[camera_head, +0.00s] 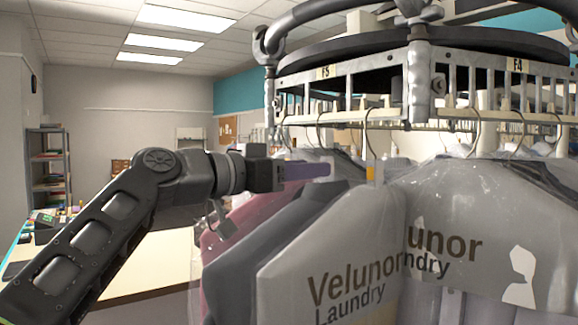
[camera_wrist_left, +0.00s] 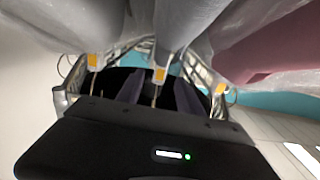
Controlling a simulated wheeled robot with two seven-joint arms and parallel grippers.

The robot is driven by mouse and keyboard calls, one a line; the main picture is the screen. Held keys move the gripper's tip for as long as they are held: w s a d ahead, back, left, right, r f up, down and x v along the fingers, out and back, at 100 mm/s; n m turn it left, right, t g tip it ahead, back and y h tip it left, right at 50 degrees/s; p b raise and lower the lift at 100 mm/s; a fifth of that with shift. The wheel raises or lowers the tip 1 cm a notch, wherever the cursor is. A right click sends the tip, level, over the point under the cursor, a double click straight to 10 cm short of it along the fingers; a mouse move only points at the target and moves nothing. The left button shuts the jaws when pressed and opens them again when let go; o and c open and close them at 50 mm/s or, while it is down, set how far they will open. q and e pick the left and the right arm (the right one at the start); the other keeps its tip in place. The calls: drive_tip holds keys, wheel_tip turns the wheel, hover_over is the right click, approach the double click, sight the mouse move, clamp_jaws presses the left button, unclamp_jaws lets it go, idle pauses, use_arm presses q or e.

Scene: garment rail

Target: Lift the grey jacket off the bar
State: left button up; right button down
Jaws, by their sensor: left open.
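A dark grey jacket (camera_head: 245,255) hangs among the bagged garments, left of a clear bag printed "Velunor Laundry" (camera_head: 340,265). My left gripper (camera_head: 318,170) is at hanger height, just above the garments' shoulders and below the bar (camera_head: 345,118) of the round rail. In the left wrist view, which looks tilted over, the open fingers (camera_wrist_left: 158,92) stand on either side of a hanger hook with an orange tag (camera_wrist_left: 160,74). I cannot tell for certain which garment this hook carries. My right gripper is not in view.
More bagged garments (camera_head: 490,220) crowd the rail to the right, and a pink one (camera_head: 228,220) hangs behind the jacket. Neighbouring tagged hooks (camera_wrist_left: 93,62) are close to the fingers. A pale table (camera_head: 150,265) and a shelf (camera_head: 48,170) stand at the left.

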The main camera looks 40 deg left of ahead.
sight(329, 183)
use_arm(q)
drive_tip(key=shift+x, duration=2.8)
drive_tip(key=shift+c, duration=0.3)
clamp_jaws()
drive_tip(key=shift+f, duration=0.1)
drive_tip(key=shift+s, duration=0.1)
drive_tip(key=shift+r+p, duration=0.25)
drive_tip(key=shift+p, duration=0.05)
drive_tip(key=shift+r, duration=0.1)
drive_tip(key=shift+r+p, duration=1.25)
drive_tip(key=shift+r, duration=0.25)
